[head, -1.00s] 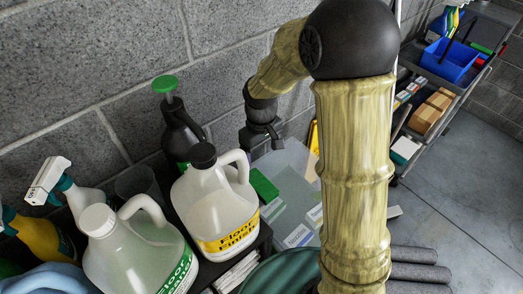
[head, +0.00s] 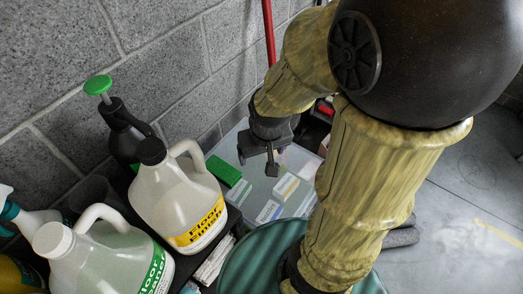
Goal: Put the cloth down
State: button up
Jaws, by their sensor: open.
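My gripper (head: 257,163) hangs at the end of my arm, pointing down over a translucent bin (head: 234,143). Its jaws are apart and nothing shows between them. I cannot make out a cloth anywhere in this view. My arm hides much of the area to the right of the bin.
A white Floor Finish jug (head: 175,205), a second white jug (head: 100,258) and a black pump sprayer (head: 125,140) stand left of the bin. The bin holds a green block (head: 223,171) and small boxes (head: 285,187). A ribbed green round object (head: 245,262) is in front.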

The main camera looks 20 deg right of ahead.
jog(key=shift+o, duration=0.6)
jog(key=m+g+p, duration=0.3)
jog(key=m+p, duration=0.9)
jog(key=m, duration=1.7)
send_over(220, 169)
notch_tip(220, 169, down, 4)
jog(key=shift+d+r, duration=0.1)
jog(key=shift+r, duration=0.05)
notch_tip(220, 169, down, 12)
jog(key=shift+s+f+b, duration=0.1)
jog(key=shift+b, duration=0.65)
